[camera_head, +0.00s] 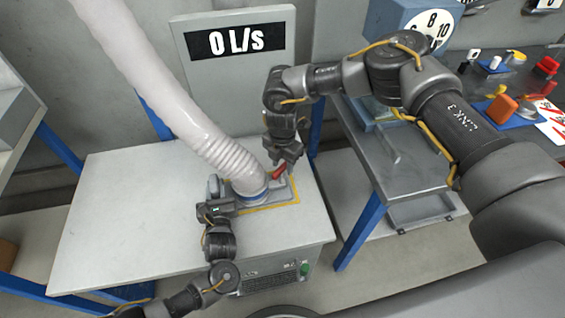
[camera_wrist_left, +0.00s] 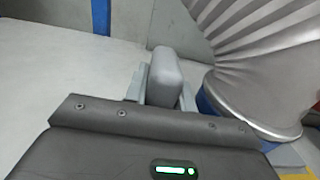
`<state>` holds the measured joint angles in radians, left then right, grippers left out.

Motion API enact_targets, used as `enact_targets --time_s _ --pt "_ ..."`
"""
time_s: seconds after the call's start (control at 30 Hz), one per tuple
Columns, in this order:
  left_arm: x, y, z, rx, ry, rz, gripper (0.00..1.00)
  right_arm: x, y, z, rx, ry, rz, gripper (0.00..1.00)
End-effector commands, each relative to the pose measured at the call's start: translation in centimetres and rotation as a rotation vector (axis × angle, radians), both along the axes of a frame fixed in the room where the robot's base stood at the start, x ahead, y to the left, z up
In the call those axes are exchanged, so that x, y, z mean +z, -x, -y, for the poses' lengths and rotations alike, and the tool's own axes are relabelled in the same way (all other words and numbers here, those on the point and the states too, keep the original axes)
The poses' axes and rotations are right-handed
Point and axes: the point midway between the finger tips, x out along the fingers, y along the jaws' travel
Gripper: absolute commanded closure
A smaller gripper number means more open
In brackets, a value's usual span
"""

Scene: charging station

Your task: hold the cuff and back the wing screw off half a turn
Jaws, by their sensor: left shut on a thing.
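A white ribbed hose ends in a cuff with a blue band (camera_head: 250,199) on a grey base plate on the table. In the left wrist view the cuff's blue band (camera_wrist_left: 208,106) is at the right. My left gripper (camera_head: 213,192) is at the cuff's left side, shut on an upright grey grip block (camera_wrist_left: 166,75) beside the hose. A red wing screw (camera_head: 279,173) sits at the cuff's right side. My right gripper (camera_head: 287,158) points down right at it from above; its fingertips are too small and dark to show whether they are apart or closed.
The white table (camera_head: 110,215) is mostly clear, with yellow marking around the base plate. A display reading 0 L/s (camera_head: 237,40) stands behind. A grey metal bench (camera_head: 415,165) is to the right, with a dark worktop of small parts beyond.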

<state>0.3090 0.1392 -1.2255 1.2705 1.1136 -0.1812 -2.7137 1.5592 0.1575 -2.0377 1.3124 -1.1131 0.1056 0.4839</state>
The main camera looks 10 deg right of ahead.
Motion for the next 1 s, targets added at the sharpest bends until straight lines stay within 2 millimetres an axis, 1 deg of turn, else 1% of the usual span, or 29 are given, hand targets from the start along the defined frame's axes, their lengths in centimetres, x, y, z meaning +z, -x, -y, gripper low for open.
enact_targets --time_s 0.23,0.27,0.53,0.77,1.0 --pt "0.00 0.00 0.00 0.000 0.000 0.000 1.00 -0.06 -0.02 -0.01 0.000 0.001 0.001 0.62" --pt "0.00 0.00 0.00 0.000 0.000 0.000 1.00 -0.06 -0.02 -0.01 0.000 0.001 0.001 0.64" --pt "0.00 0.00 -0.01 0.000 0.000 0.000 1.00 -0.04 -0.02 -0.01 0.000 0.001 0.001 1.00" --pt "0.00 0.00 -0.01 0.000 0.000 0.000 1.00 -0.03 -0.03 -0.01 0.009 0.001 0.001 1.00" --pt "-0.01 0.00 -0.02 0.000 0.000 0.000 1.00 -0.01 -0.09 -0.06 0.093 0.000 0.001 1.00"
